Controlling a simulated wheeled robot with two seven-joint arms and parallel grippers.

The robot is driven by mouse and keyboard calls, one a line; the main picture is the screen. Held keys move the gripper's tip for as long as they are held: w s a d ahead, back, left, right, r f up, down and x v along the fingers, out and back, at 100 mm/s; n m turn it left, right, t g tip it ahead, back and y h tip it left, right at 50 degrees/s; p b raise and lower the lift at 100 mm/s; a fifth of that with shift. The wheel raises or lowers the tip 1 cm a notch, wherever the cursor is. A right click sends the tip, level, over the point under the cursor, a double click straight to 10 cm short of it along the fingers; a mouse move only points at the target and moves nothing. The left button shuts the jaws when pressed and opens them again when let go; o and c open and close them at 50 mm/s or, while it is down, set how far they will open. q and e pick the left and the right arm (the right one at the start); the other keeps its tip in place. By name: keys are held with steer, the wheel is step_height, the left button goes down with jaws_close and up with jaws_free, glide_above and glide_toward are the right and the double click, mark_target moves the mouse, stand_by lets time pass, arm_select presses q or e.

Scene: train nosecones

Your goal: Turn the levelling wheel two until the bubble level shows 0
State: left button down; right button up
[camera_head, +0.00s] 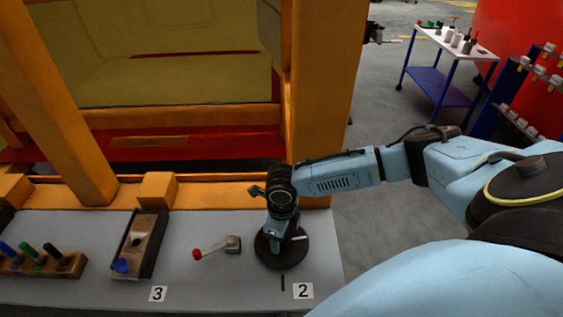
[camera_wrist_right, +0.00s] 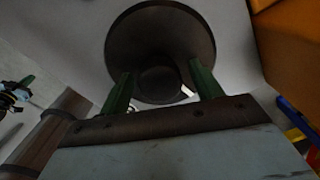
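The levelling wheel two (camera_head: 268,252) is a dark round disc on the grey bench, beside a white label "2" (camera_head: 303,291). It also shows in the right wrist view (camera_wrist_right: 122,45), with a round hub (camera_wrist_right: 160,84) at its middle. My right gripper (camera_head: 282,236) is over the wheel. In the right wrist view its two green fingers (camera_wrist_right: 160,78) stand on either side of the hub, with slight gaps visible, so it looks open around the hub. My left gripper is not in view. I cannot make out a bubble level or its reading.
A red-knobbed lever (camera_head: 215,247) lies left of the wheel. Further left are a dark-sided box (camera_head: 150,243) by label "3" (camera_head: 158,294) and a wooden holder (camera_head: 45,263) with coloured pegs. An orange frame (camera_head: 316,100) rises behind. A trolley (camera_head: 455,42) stands far right.

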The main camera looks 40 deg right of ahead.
steer(key=shift+r, duration=0.1)
step_height(320, 180, up, 13)
stand_by(0.6)
stand_by(0.5)
